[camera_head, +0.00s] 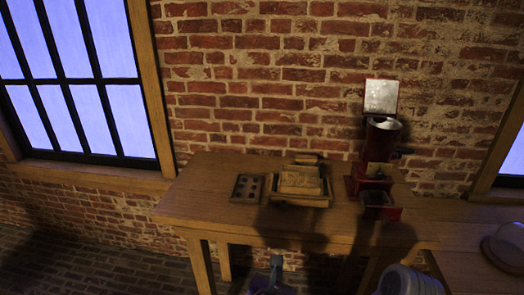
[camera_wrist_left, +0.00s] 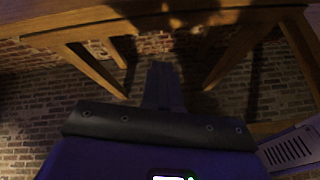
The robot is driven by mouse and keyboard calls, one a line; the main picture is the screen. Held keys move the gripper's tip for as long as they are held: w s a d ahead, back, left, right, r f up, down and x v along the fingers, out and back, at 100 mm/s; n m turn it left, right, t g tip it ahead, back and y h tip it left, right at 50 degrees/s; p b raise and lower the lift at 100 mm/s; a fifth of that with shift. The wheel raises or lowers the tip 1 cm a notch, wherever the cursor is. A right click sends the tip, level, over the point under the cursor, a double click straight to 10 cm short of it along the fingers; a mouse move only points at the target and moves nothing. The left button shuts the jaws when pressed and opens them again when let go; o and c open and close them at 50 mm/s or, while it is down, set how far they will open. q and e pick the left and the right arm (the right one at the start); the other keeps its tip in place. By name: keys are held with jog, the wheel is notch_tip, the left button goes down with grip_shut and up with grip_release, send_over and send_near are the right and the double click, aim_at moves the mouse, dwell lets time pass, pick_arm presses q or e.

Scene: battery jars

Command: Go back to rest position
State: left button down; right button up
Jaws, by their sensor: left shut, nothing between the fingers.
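My left gripper (camera_head: 276,262) is at the bottom middle of the head view, in front of the wooden table (camera_head: 185,205) and lower than its top. In the left wrist view the fingers (camera_wrist_left: 163,85) are together and empty, pointing toward the space under the table. The table's underside and legs (camera_wrist_left: 98,70) show around them.
On the table are a dark tray with round holes (camera_head: 238,188), a wooden box (camera_head: 300,202) and a red machine (camera_head: 362,182) with a raised lid. A second surface (camera_head: 470,265) at right holds a round clear object (camera_head: 508,248). A brick wall stands behind.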

pick_arm(q)
jog(key=w+a+f+m+g+p, duration=0.15)
jog(key=a+f+m, duration=0.25)
jog(key=f+m, duration=0.45)
jog(key=w+a+f+m+g, duration=0.1)
jog(key=a+f+m+g, duration=0.3)
jog(key=f, duration=0.7)
jog(key=s+a+f+m+g+h, duration=0.1)
jog(key=s+a+f+m+g, duration=0.1)
jog(key=s+f+m, duration=0.5)
jog(key=s+a+f+m+g+h+p, duration=0.1)
jog(key=s+a+f+m+g, duration=0.2)
jog(key=s+f+m, duration=0.5)
jog(key=shift+s+m, duration=0.45)
jog(key=shift+s, duration=0.1)
pick_arm(e)
jog(key=r, duration=0.1)
jog(key=w+r, duration=0.1)
jog(key=r, duration=0.1)
